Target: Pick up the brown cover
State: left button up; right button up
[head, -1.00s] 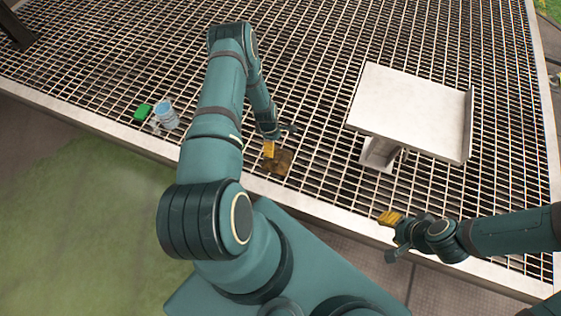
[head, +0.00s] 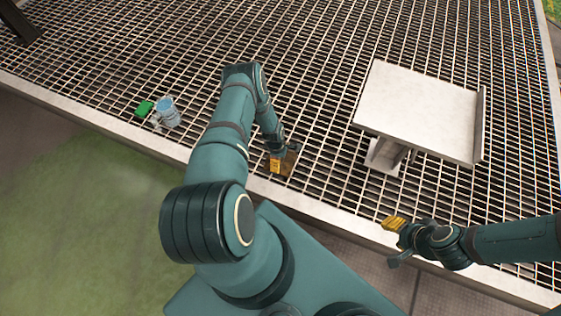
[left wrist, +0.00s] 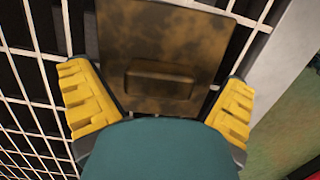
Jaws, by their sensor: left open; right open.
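The brown cover (left wrist: 160,42) is a flat, mottled plate with a raised block-like handle (left wrist: 160,80) in the left wrist view. In the head view the cover (head: 290,160) lies on the grating near its front edge, partly hidden by my left gripper. My left gripper (head: 281,160) is open above the cover. In the left wrist view its yellow fingers (left wrist: 160,103) stand apart, one on each side of the handle; I cannot tell whether they touch the cover. My right gripper (head: 394,240) is open and empty by the front edge of the grating, at the right.
A white stand with a flat top (head: 415,105) rises from the grating (head: 320,50) on the right. A pale rim (head: 330,205) borders the grating's front.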

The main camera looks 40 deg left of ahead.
pick_arm(q)
jog(key=c, duration=1.4)
